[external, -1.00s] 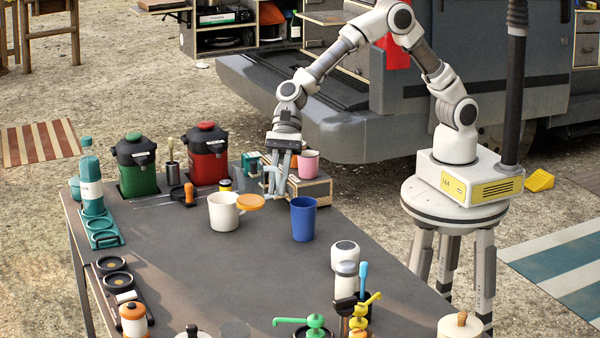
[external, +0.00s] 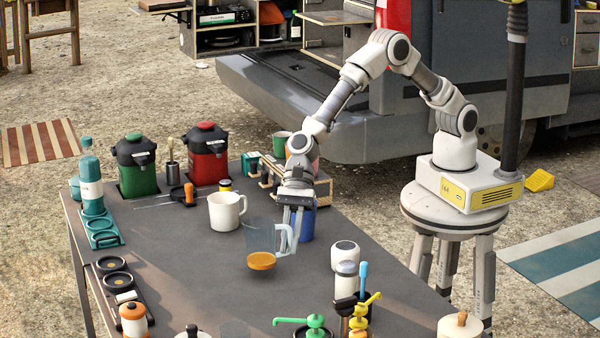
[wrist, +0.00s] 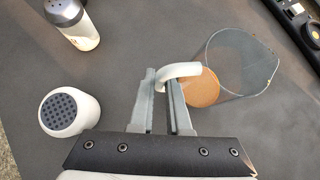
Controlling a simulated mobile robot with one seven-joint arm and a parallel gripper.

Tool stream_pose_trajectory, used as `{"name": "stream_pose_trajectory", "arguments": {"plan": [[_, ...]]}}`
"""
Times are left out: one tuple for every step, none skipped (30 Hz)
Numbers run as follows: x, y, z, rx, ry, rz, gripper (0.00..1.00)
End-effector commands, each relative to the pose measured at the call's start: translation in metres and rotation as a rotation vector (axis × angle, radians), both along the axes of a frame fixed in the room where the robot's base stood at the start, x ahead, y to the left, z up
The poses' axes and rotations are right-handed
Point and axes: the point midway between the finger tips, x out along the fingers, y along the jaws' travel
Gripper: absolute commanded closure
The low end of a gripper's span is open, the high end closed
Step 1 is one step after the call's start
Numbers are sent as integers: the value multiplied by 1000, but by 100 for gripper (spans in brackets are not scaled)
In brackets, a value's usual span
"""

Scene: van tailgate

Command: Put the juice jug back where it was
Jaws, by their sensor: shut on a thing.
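The juice jug (external: 259,232) is clear, with a pale handle and a little orange juice at its bottom. My gripper (external: 291,222) is shut on the handle, at the jug's right side. The jug is upright over the middle of the dark table (external: 190,265), in front of the white mug; a small shadow shows below it, but I cannot tell how high it hangs. In the wrist view the handle (wrist: 180,70) sits between my fingertips (wrist: 166,82), with the jug's round rim (wrist: 270,50) to the right.
A white mug (external: 225,211) stands behind the jug and a blue cup (external: 307,222) behind my gripper. A black-ringed rack (external: 115,280) lines the left edge. Table between is clear.

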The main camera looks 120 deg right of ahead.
Motion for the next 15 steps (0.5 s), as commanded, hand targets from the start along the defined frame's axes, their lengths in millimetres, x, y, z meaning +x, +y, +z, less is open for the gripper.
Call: {"name": "stream_pose_trajectory", "arguments": {"plan": [[0, 0, -12, 0, 2, -1, 100], [0, 0, -15, 0, 1, -1, 100], [0, 0, -18, 0, -1, -1, 100], [0, 0, -19, 0, -1, -1, 100], [0, 0, -19, 0, -2, -1, 100], [1, 0, -19, 0, -2, -1, 100], [1, 0, -18, 0, -2, -1, 100], [1, 0, -18, 0, -2, -1, 100], [0, 0, -18, 0, -2, -1, 100], [0, 0, -18, 0, -2, -1, 100], [0, 0, -18, 0, -2, 0, 100], [0, 0, -19, 0, -1, -1, 100], [0, 0, -20, 0, -1, -1, 100], [0, -1, -21, 0, -1, -1, 100], [0, 0, -23, 0, -1, -1, 100]]}}
